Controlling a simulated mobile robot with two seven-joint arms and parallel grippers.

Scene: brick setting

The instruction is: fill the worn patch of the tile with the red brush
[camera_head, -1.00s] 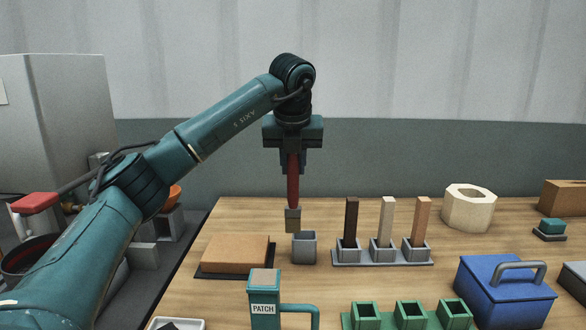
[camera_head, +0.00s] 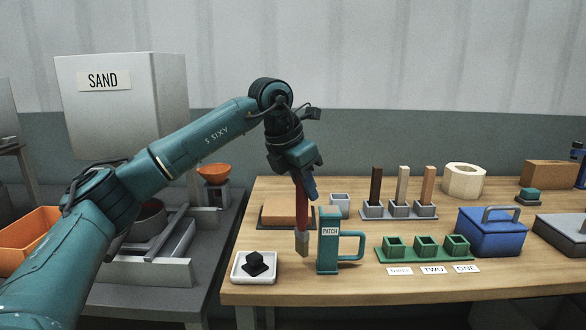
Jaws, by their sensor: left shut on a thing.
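My left gripper (camera_head: 305,177) is shut on the red brush (camera_head: 302,205), which points down with a slight tilt. The brush's grey ferrule and tan bristles (camera_head: 302,249) are just left of a teal holder labelled PATCH (camera_head: 328,255). I cannot tell whether the bristles touch anything. A flat orange-brown slab on a dark base (camera_head: 272,212), perhaps the tile, lies behind the brush and is partly hidden by it. I can make out no worn patch on it. My right gripper is not in view.
A small grey cup (camera_head: 340,206) stands behind the PATCH holder. A grey rack (camera_head: 400,216) holds three upright sticks. A white dish (camera_head: 238,275) with a black block is front left. A blue box (camera_head: 490,238) is right.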

